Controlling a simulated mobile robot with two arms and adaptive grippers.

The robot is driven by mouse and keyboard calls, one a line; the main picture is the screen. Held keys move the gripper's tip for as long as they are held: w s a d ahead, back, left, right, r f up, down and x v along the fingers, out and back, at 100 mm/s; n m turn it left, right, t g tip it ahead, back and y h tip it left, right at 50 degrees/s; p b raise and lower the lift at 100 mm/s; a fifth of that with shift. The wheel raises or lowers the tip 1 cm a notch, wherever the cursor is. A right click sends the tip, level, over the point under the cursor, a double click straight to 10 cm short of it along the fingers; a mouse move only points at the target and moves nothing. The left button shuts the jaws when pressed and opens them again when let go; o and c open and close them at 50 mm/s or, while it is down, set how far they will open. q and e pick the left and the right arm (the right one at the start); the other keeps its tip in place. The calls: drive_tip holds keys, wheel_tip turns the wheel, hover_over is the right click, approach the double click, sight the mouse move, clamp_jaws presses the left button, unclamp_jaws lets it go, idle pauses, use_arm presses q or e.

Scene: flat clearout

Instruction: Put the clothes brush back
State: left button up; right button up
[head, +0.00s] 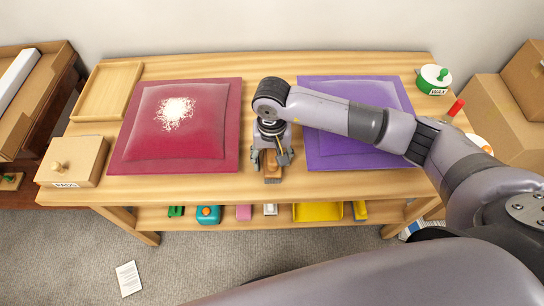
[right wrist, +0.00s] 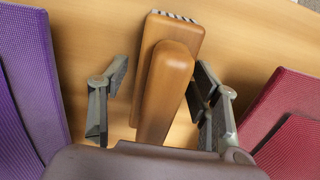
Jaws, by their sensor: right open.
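The wooden clothes brush (head: 271,175) lies on the table between the red and purple cushions, near the front edge. In the right wrist view the brush (right wrist: 165,75) shows its rounded wooden handle, with a strip of bristles at its far end. My right gripper (head: 271,159) is over the brush with its fingers open. In the right wrist view the gripper (right wrist: 160,100) has one finger on each side of the brush, with a visible gap at the left finger; the right finger is close to the wood. I cannot tell whether it touches. My left gripper is not in view.
Several items sit on the lower shelf (head: 335,220).

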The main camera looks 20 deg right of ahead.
drive_tip(key=shift+r, duration=0.4)
wheel_tip(320, 180, up, 12)
drive_tip(key=shift+f+b, duration=0.2)
drive_tip(key=shift+b, duration=0.5)
drive_tip(key=shift+f, duration=0.1)
